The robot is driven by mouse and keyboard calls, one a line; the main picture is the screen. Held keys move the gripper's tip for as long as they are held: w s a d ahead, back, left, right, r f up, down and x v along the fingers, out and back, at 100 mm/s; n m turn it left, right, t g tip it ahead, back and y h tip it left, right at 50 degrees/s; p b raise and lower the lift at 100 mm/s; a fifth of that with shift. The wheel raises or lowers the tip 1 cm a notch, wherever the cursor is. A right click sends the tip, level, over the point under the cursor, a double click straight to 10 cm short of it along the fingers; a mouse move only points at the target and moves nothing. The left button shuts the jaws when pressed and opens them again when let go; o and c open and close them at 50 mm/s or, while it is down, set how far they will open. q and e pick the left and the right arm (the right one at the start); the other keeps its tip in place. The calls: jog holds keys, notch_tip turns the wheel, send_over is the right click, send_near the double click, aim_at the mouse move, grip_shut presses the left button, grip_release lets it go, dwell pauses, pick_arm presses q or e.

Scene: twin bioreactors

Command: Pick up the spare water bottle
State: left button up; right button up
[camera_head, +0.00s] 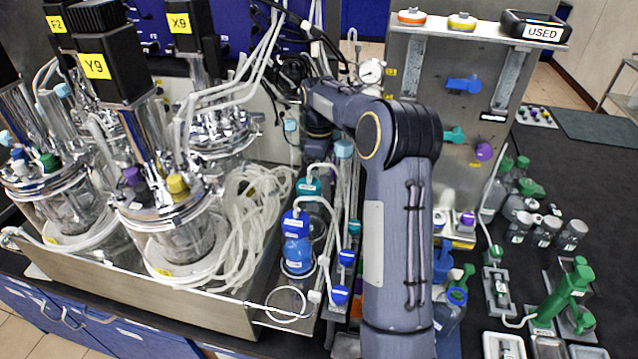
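No label that I can read marks a spare water bottle. A bottle of blue liquid (298,252) with a blue cap stands upright in a holder left of my arm. A teal-capped bottle (308,187) stands just behind it. Another clear bottle with a blue ring at its neck (451,312) stands right of my arm, partly hidden. One arm of mine, seemingly the right, rises from the bottom centre, bends at the elbow and reaches back left. Its far end is above and behind the blue and teal caps; I cannot make out its fingers. My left gripper is out of view.
Bioreactor vessels (180,235) with looping tubes fill the left in a metal tray (150,312). A metal panel (452,110) with coloured knobs stands behind my arm. The dark bench at far right is partly clear.

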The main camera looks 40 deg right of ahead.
jog(key=shift+f, duration=0.15)
jog(key=c, duration=1.8)
